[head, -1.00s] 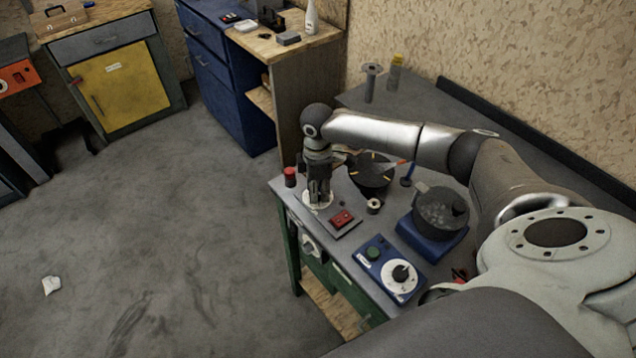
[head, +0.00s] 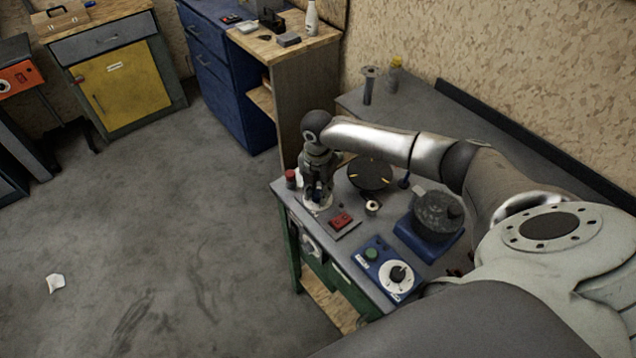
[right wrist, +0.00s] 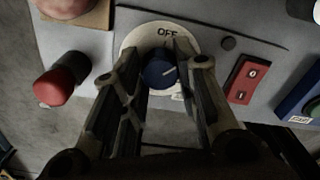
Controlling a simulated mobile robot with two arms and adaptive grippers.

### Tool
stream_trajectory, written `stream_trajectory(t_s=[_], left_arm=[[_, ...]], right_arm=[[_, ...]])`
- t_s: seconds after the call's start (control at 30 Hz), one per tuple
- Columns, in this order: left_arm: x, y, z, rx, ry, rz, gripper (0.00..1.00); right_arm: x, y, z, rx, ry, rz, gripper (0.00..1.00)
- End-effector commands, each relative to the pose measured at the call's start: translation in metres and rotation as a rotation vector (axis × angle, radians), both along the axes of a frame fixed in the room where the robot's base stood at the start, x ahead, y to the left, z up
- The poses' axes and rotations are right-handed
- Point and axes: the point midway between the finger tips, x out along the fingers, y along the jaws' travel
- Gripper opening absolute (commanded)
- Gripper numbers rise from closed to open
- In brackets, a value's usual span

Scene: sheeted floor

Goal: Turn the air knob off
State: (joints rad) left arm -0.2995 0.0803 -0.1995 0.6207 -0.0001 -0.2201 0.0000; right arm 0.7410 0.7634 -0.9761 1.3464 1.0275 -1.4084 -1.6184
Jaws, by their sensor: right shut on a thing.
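The air knob is a blue knob (right wrist: 159,72) with a white mark, on a round white dial (right wrist: 130,42) labelled OFF at its top in the right wrist view. The mark points to the right and slightly up, away from the OFF label. My right gripper (right wrist: 161,75) is shut on the knob, one finger on each side. In the head view my right gripper (head: 319,196) points down over the white dial at the bench's left corner, and the knob is hidden there. My left gripper is not in view.
A red button (right wrist: 62,85) stands left of the dial, and a red switch (right wrist: 247,80) lies to its right. The grey bench (head: 345,262) also holds a blue box with a dial (head: 388,276), a dark pot (head: 438,213) and a black round plate (head: 371,172). Open floor (head: 180,260) lies left.

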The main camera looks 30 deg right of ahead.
Motion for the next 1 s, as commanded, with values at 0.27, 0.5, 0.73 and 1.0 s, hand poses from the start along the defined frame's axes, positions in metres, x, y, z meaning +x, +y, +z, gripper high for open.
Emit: stream_trajectory(t_s=[0.27,0.5,0.73,1.0], left_arm=[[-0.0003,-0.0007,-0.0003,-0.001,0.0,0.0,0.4],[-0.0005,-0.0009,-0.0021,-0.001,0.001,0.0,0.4],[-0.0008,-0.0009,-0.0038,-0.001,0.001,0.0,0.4],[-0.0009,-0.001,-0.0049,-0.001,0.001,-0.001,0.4]], right_arm=[[0.0004,0.0011,0.0001,0.003,-0.002,0.264,0.05],[0.0004,0.0011,-0.0001,0.002,-0.001,0.478,0.05],[0.0004,0.001,0.0,0.002,-0.001,0.637,0.05],[0.0003,0.0009,0.0002,0.002,-0.001,0.743,0.05]])
